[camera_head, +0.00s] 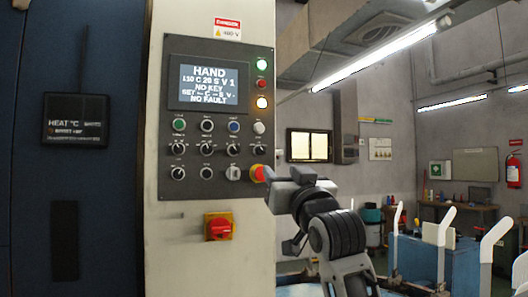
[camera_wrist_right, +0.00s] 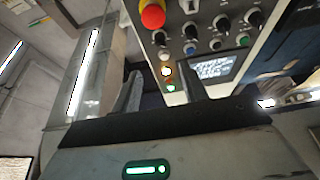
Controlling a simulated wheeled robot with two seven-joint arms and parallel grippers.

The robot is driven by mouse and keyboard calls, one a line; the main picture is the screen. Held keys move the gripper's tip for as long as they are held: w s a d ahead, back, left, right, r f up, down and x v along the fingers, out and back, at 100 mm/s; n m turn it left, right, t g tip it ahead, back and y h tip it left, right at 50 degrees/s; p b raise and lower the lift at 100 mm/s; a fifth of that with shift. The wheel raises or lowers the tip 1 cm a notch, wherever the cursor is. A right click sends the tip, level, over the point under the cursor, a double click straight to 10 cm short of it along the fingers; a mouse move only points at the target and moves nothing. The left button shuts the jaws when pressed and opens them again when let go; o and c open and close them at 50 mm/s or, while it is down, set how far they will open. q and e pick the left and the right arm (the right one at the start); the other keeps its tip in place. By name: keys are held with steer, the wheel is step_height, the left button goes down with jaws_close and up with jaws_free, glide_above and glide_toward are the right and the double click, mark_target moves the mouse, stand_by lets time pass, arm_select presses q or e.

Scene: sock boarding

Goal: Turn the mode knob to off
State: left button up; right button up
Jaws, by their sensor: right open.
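The control panel (camera_head: 218,117) is a dark grey plate on a pale cabinet. The labels are too small to tell which knob is the mode knob; one black knob (camera_head: 178,172) is at lower left. Knobs also show in the right wrist view (camera_wrist_right: 221,23). My right gripper (camera_head: 284,187) is at the panel's lower right edge, beside the red stop button (camera_head: 257,173). Its fingers (camera_wrist_right: 163,92) are apart and empty. My left gripper is out of view.
A red-and-yellow switch (camera_head: 218,227) sits below the panel. A dark heat display (camera_head: 76,120) is on the blue door at left. White-topped blue boards (camera_head: 440,250) stand at lower right. Open room lies right of the cabinet.

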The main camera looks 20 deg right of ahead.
mark_target(263, 152)
steer(key=p+x, duration=0.4)
steer(key=x, duration=0.7)
steer(key=shift+w+r, duration=0.2)
steer(key=shift+r, duration=0.1)
steer(key=shift+w+r, duration=0.15)
steer(key=shift+w, duration=0.5)
jaws_close()
